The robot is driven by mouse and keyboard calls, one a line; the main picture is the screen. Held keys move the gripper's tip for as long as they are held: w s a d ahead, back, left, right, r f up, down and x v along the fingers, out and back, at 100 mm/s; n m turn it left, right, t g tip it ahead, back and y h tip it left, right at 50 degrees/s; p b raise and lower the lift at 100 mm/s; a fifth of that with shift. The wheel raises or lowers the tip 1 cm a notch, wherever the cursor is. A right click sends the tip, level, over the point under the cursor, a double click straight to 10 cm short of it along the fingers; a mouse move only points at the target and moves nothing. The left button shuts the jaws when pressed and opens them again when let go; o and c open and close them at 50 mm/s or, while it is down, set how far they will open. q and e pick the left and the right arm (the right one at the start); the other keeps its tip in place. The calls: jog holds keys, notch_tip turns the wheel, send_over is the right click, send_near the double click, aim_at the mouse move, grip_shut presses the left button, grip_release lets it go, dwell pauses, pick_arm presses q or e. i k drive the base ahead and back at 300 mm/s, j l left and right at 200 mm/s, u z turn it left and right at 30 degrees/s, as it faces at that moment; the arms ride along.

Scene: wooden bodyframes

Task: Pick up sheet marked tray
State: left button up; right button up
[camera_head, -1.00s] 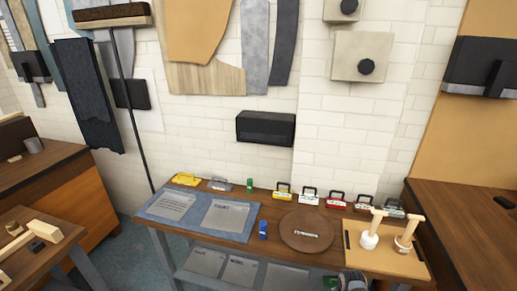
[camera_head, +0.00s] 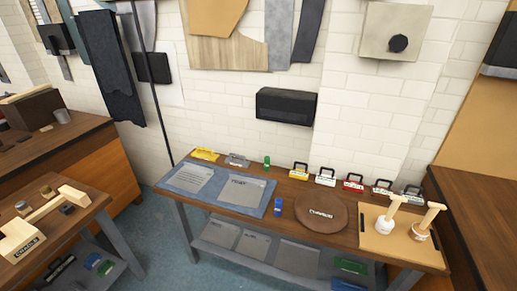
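Two grey sheets with dark print lie on a blue mat (camera_head: 232,210) at the left part of the long wooden table. The left sheet (camera_head: 187,180) and the right sheet (camera_head: 240,194) lie flat side by side. Several more grey sheets, such as one (camera_head: 219,234), another (camera_head: 254,244) and a third (camera_head: 298,255), lie on the table's lower shelf. The print is too small to tell which sheet is marked tray. Neither of my grippers is in view.
A round brown board (camera_head: 320,222) and a tan board (camera_head: 382,243) with white pots and wooden pieces stand to the right. Small blue (camera_head: 278,206) and green (camera_head: 267,163) items stand near the mat. Another bench (camera_head: 75,225) is at left, with open floor (camera_head: 160,240) between.

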aim_at(241, 191)
jog(key=z, duration=0.45)
jog(key=i+j+z, duration=0.1)
jog(key=j+z, duration=0.25)
jog(key=j, duration=0.25)
jog(key=j+z, duration=0.4)
jog(key=j, duration=0.2)
jog(key=j+z, duration=0.35)
jog(key=j, duration=0.25)
